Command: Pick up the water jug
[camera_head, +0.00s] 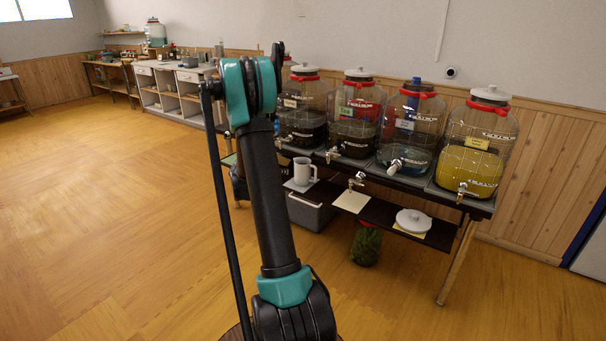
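A white jug (302,173) with a handle on its right side stands upright on the low shelf under the row of large jars, just right of my raised arm. It looks like the only jug with a handle here. My arm fills the middle of the view, reaching up to its elbow. I cannot make out my gripper; the far part of the arm is hidden behind the near part.
Large glass jars with taps stand on the table (434,190) above; one (480,145) holds yellow liquid. A white lid (413,220) lies on the low shelf (378,212). A grey box (312,213) and a green jar (366,245) are below. The wooden floor in front is clear.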

